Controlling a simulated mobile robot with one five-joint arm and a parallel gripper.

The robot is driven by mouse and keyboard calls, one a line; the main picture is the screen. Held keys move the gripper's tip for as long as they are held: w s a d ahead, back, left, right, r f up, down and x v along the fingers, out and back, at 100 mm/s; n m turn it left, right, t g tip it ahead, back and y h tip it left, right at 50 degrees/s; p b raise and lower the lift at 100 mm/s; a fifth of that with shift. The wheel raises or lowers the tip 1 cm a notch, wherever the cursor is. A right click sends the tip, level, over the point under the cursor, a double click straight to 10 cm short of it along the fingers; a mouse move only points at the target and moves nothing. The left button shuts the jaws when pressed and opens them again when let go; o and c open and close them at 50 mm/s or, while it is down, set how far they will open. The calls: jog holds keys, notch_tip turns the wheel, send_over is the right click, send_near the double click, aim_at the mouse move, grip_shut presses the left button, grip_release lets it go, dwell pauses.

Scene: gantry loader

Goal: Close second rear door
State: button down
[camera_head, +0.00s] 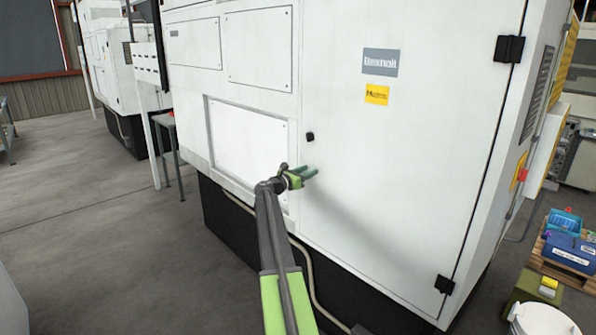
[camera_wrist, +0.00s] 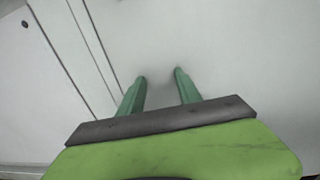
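A tall white machine door (camera_head: 400,150) with black hinges on its right side fills the middle of the head view. It looks flush with the cabinet, and I cannot tell whether it is fully shut. A small black knob (camera_head: 310,137) sits near its left edge. My gripper (camera_head: 313,176) is below the knob, in front of the door near its left seam. In the wrist view its two green fingers (camera_wrist: 160,80) are apart with nothing between them, facing the white surface (camera_wrist: 230,50). I cannot tell whether the fingertips touch it.
White panels (camera_head: 245,140) lie left of the door. At the right are a pallet with blue bins (camera_head: 570,250) and a white bucket (camera_head: 540,322). A small table (camera_head: 165,122) stands at the left. The grey floor (camera_head: 90,230) at the left is clear.

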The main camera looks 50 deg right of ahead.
jog(key=shift+s+d+r, duration=0.45)
jog(key=shift+s+d, duration=0.1)
jog(key=shift+s, duration=0.05)
jog(key=w+a, duration=0.3)
jog(key=a, duration=1.2)
jog(key=shift+f, duration=0.45)
jog(key=shift+w, duration=0.15)
